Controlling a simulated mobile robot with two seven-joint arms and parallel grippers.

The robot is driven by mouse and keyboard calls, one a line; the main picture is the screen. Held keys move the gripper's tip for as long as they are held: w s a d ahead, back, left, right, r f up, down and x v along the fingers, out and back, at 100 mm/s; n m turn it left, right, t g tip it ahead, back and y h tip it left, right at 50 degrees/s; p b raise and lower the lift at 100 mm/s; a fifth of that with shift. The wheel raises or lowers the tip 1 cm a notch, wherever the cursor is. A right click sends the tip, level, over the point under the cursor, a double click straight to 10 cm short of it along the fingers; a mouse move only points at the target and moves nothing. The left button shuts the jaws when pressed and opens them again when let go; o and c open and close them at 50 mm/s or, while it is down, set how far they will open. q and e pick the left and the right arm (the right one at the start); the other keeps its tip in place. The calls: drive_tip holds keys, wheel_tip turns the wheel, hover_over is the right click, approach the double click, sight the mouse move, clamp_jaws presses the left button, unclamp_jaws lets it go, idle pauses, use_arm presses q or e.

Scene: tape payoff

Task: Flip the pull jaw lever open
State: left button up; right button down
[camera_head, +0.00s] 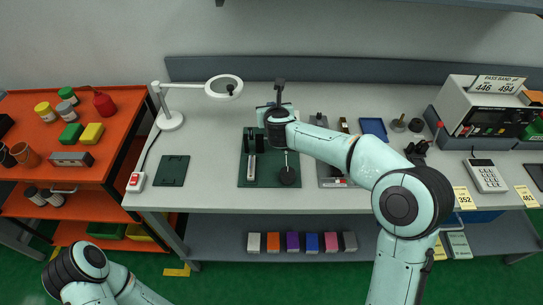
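A dark green base plate (268,181) lies on the grey bench near the middle. It bears two upright black posts (248,142), a pale ruler-like strip (251,170) and a round black knob (287,176) below a thin rod. My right arm reaches in from the lower right, and its wrist covers the plate's back right part. My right gripper (277,101) is at the back of the plate among dark and pale parts; its fingers are not clear. I cannot pick out the pull jaw lever. My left arm is at the bottom left, its gripper out of view.
A magnifier lamp (223,87) stands at the bench's back left. A dark green pad (172,171) lies left of the plate. A grey tray (329,174) and blue tray (374,129) are right. An instrument (479,105) stands far right. An orange cart (92,166) is left.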

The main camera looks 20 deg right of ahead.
use_arm(q)
drive_tip(key=shift+w+r, duration=0.1)
drive_tip(key=shift+r, duration=0.05)
use_arm(e)
drive_tip(key=shift+w+d, duration=0.15)
drive_tip(key=shift+w, duration=0.25)
use_arm(q)
drive_tip(key=shift+r, duration=0.1)
use_arm(e)
drive_tip(key=shift+r, duration=0.1)
